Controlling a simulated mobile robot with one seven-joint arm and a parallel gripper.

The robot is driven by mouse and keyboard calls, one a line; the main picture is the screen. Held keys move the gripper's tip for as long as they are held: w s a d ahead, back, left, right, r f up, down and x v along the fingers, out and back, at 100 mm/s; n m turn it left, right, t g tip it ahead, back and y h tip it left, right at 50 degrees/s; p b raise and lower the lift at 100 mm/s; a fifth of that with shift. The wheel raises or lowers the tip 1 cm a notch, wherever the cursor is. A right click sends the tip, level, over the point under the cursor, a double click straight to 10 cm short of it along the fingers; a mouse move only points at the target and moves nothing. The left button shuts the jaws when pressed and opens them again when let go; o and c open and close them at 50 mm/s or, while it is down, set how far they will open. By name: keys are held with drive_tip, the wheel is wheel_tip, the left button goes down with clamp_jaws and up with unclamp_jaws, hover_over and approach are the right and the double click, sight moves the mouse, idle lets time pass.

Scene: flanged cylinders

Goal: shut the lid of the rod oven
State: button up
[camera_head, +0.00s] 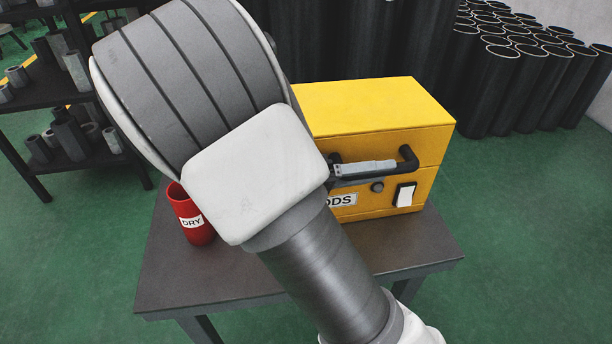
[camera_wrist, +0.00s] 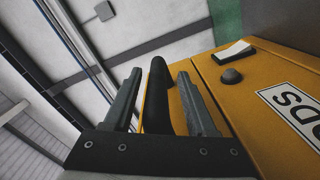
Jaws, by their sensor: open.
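The yellow rod oven (camera_head: 385,115) stands on a dark table. Its lid (camera_head: 370,95) lies down over the body, with only a thin seam showing on the front and side. The black lid handle (camera_head: 409,158) is on the front face. My gripper (camera_head: 362,170) is at this handle, and my arm hides the oven's left part. In the wrist view the handle bar (camera_wrist: 157,100) lies between the two spread fingers of my gripper (camera_wrist: 161,78). I cannot tell whether either finger touches it. A round knob (camera_wrist: 232,76) and a white switch (camera_wrist: 234,50) are on the front.
A red cylinder marked DRY (camera_head: 190,215) stands on the table (camera_head: 230,275) left of the oven. A dark shelf (camera_head: 75,110) with grey pieces is at the left. Many black tubes (camera_head: 530,80) stand behind at the right. Green floor is clear at right.

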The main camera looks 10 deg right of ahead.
drive_tip(key=a+p, duration=0.2)
drive_tip(key=a, duration=1.4)
drive_tip(key=shift+a, duration=0.35)
drive_tip(key=s+d+r+n+g+y, duration=0.1)
drive_tip(key=s+d+r+n+y, duration=0.2)
drive_tip(key=s+d+y, duration=0.95)
wheel_tip(320, 180, up, 21)
drive_tip(key=a+n+t+y+p, duration=0.2)
drive_tip(key=t+y+p, duration=0.3)
drive_tip(key=p, duration=1.1)
drive_tip(key=shift+w+a+t, duration=0.2)
drive_tip(key=shift+w+t, duration=0.15)
drive_tip(key=shift+t, duration=0.45)
